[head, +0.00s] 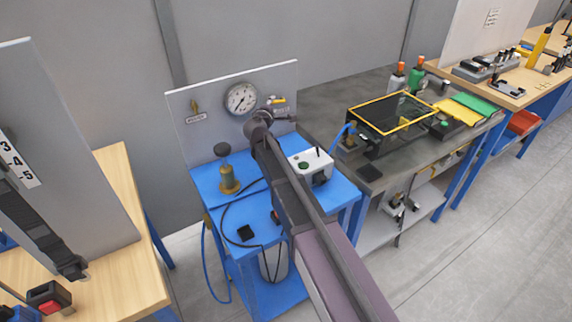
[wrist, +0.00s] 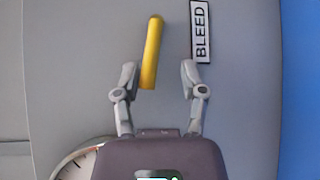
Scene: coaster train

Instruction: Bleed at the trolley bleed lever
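The yellow bleed lever (wrist: 152,52) stands out in the wrist view, slightly tilted, next to a white label reading BLEED (wrist: 201,32). My gripper (wrist: 160,70) is open, with one finger on each side of the lever's lower end. The lever is nearer the left finger; I cannot tell whether they touch. In the head view, the lever (head: 277,100) shows small on the grey panel (head: 215,90), right of the round gauge (head: 241,98). My gripper (head: 280,118) is just below it and partly hides the label.
The blue trolley (head: 215,185) carries a brass-based fitting (head: 228,172), a white box (head: 311,166) and dark cables. A grey bench (head: 335,92) stands right; a wooden bench (head: 125,200) stands left.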

